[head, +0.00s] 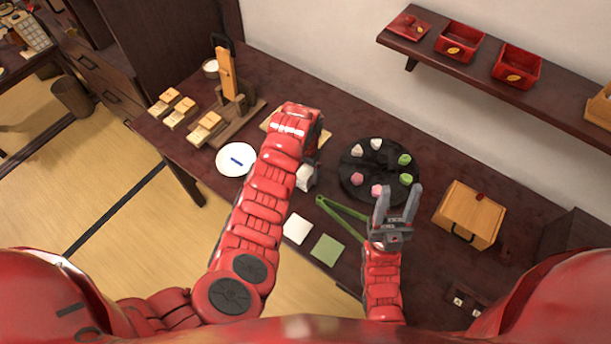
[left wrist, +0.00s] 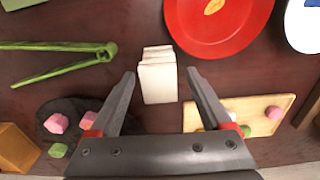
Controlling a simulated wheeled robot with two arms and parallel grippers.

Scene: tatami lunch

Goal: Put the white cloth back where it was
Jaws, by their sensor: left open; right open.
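A white, layered, block-like thing that looks like a folded cloth (left wrist: 158,82) stands on the dark table, between and just beyond the fingertips of my left gripper (left wrist: 160,72). The gripper is open, with a gap on each side of it. In the head view the white folded thing (head: 305,178) shows partly beside my left forearm, which hides the left fingers. A flat white square (head: 297,228) lies nearer the table's front edge; I cannot tell whether it is cloth or paper. My right gripper (head: 399,190) is open and empty, beside the round dark tray.
A green square (head: 327,249) lies beside the white square. Green tongs (head: 345,212) lie near the dark sweets tray (head: 352,187). A red plate (left wrist: 205,42) and a wooden tray (left wrist: 285,104) flank the folded thing. A white plate (head: 229,168) and wooden box (head: 468,214) stand further out.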

